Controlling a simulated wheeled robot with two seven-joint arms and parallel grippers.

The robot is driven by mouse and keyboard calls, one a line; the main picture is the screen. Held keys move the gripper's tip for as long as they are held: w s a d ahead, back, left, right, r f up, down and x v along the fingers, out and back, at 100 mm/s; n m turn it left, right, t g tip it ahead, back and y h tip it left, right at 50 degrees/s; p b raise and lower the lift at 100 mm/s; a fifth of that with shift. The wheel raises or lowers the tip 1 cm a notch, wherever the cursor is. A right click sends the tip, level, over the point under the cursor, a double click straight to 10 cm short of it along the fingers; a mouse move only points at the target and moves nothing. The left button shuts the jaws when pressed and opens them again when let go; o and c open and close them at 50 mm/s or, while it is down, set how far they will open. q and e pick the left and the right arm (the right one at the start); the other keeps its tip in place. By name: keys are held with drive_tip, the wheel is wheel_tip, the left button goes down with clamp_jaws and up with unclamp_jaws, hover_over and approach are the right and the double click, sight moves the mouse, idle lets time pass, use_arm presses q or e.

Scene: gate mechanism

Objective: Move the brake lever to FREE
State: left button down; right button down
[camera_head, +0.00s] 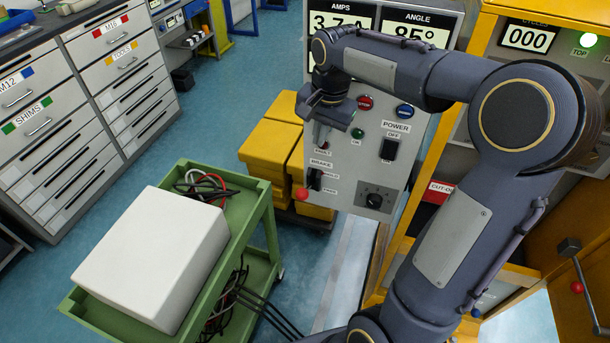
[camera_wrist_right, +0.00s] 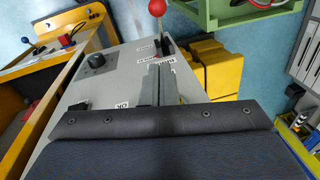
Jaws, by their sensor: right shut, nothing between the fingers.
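The brake lever has a red ball knob (camera_head: 302,194) and stands out from a black slot (camera_head: 314,180) low on the left of the grey control panel (camera_head: 350,193). Its knob appears about level with the lower label in the head view, but the exact setting cannot be told. It also shows in the wrist view, where the red knob (camera_wrist_right: 157,7) is at the top. My right gripper (camera_head: 321,134) is above the lever, by the panel face. In the wrist view its fingers (camera_wrist_right: 159,70) are together and empty, apart from the knob. My left gripper is out of view.
A black power switch (camera_head: 389,149) and a dial (camera_head: 374,200) sit right of the lever. Yellow boxes (camera_head: 270,147) stand behind it to the left. A green cart (camera_head: 262,215) carries a white box (camera_head: 152,260) and cables nearby.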

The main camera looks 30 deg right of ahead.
wheel_tip(320, 180, down, 13)
drive_tip(key=a+p, duration=0.1)
drive_tip(key=a, duration=0.1)
drive_tip(key=shift+w+a+p, duration=0.2)
drive_tip(key=shift+a+p, duration=0.15)
drive_tip(key=shift+p, duration=0.05)
